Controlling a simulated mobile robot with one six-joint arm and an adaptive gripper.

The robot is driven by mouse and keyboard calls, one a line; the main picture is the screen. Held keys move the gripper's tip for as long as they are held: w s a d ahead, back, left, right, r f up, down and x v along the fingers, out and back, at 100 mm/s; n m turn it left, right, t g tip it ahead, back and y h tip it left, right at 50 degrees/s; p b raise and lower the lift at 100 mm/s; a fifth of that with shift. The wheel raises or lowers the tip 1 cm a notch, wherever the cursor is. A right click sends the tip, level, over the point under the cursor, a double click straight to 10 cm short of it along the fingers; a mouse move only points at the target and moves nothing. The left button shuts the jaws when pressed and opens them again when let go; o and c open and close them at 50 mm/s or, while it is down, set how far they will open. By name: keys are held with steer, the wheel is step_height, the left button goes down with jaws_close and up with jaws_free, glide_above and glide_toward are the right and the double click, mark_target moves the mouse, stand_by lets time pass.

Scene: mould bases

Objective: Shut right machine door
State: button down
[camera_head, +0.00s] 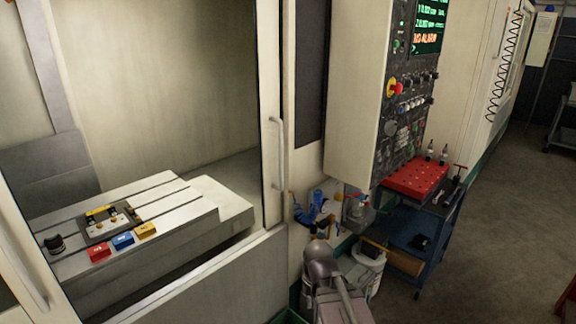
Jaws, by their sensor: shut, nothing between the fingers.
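The right machine door (269,75) is a cream panel with a vertical bar handle (278,165). It stands at the right side of the machine's opening, and the opening to its left is wide open. The left machine door (18,215) is at the far left, with its own bar handle (22,275). Part of my grey arm shows at the bottom centre, below and to the right of the right door's handle and apart from it. My gripper's fingers are not in view.
Inside the machine is a slotted table (175,210) with a fixture and red, blue and yellow blocks. A control panel (405,100) juts out right of the door. Below it are a blue cart (425,225) with a red top and a white bucket (365,270).

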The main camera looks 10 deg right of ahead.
steer(key=w+a+r+m+t+y+p, duration=0.1)
steer(key=w+a+r+t+y, duration=0.15)
steer(key=w, duration=0.45)
steer(key=w+a+r+m+t+y, duration=0.1)
steer(key=w+r+t+y, duration=0.15)
steer(key=w, duration=0.35)
steer(key=w+a+r+m+t+y+p, duration=0.1)
steer(key=w+r+y, duration=0.1)
steer(key=w+r, duration=0.35)
steer(key=w+d+r+m+t, duration=0.4)
steer(key=w+r, duration=0.1)
steer(key=w, duration=0.3)
steer(key=w+d+r+m+t, duration=0.5)
steer(key=w+r, duration=0.1)
steer(key=w, duration=0.2)
steer(key=shift+w+d+y+p, duration=0.3)
steer(key=shift+w+y+p, duration=0.05)
steer(key=shift+y+p, duration=0.1)
steer(key=shift+w+a, duration=0.1)
steer(key=shift+x, duration=4.85)
steer(key=shift+r, duration=0.2)
